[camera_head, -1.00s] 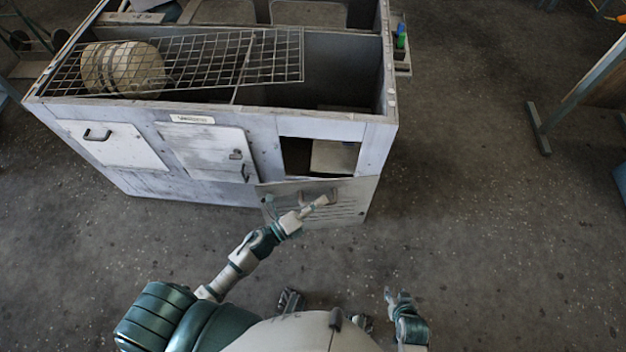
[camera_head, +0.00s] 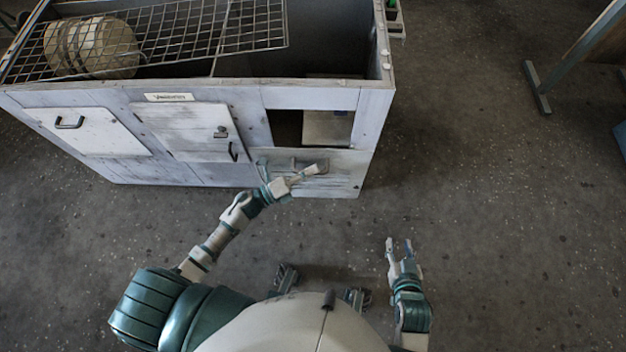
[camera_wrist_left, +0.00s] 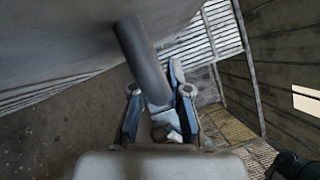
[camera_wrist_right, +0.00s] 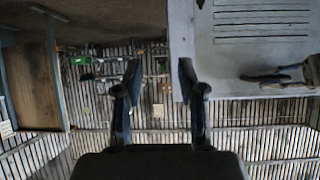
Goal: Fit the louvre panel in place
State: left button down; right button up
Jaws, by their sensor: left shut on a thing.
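The louvre panel (camera_head: 345,180) is a pale grey sheet with slots, upright against the lower front of the blower housing (camera_head: 205,95) at its right end. Its slots also show in the right wrist view (camera_wrist_right: 262,22). The dark rectangular opening (camera_head: 287,126) lies just above it. My left gripper (camera_head: 312,171) is shut on the panel's handle; the dark handle bar (camera_wrist_left: 142,60) runs between the fingers in the left wrist view. My right gripper (camera_head: 400,246) is open and empty, low over the floor to the right, apart from the panel.
A wire mesh grid (camera_head: 225,25) lies over the housing's open top, with a round drum-like part (camera_head: 92,48) beneath it. A closed door with a handle (camera_head: 190,130) is left of the opening. The floor to the right is clear up to a metal stand (camera_head: 537,88).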

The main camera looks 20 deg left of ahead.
aim_at(301, 160)
pick_arm(q)
jog(key=w+a, duration=0.1)
jog(key=w+a+b, duration=0.1)
jog(key=w, duration=0.1)
jog(key=w+a, duration=0.1)
jog(key=shift+w+f, duration=0.15)
jog(key=shift+f, duration=0.2)
pick_arm(e)
jog(key=w+a+r+t+y+b, duration=0.1)
jog(key=w+a+r+t+b, duration=0.1)
jog(key=r+t, duration=0.35)
jog(key=w+a+r+t+y+b, duration=0.2)
jog(key=r+t, duration=0.3)
jog(key=r, duration=0.2)
pick_arm(q)
jog(key=w+a+b, duration=0.2)
jog(key=w+b, duration=0.1)
jog(key=w, duration=0.9)
jog(key=shift+a+m+h, duration=0.2)
jog(key=shift+m+h, duration=0.1)
pick_arm(e)
jog(key=s+d+r+m+t, duration=0.1)
jog(key=s+r+t, duration=0.3)
jog(key=t, duration=0.1)
jog(key=shift+s+d+r+m, duration=0.3)
jog(key=shift+s+r, duration=0.05)
jog(key=shift+r, duration=0.05)
pick_arm(q)
jog(key=shift+w, duration=0.1)
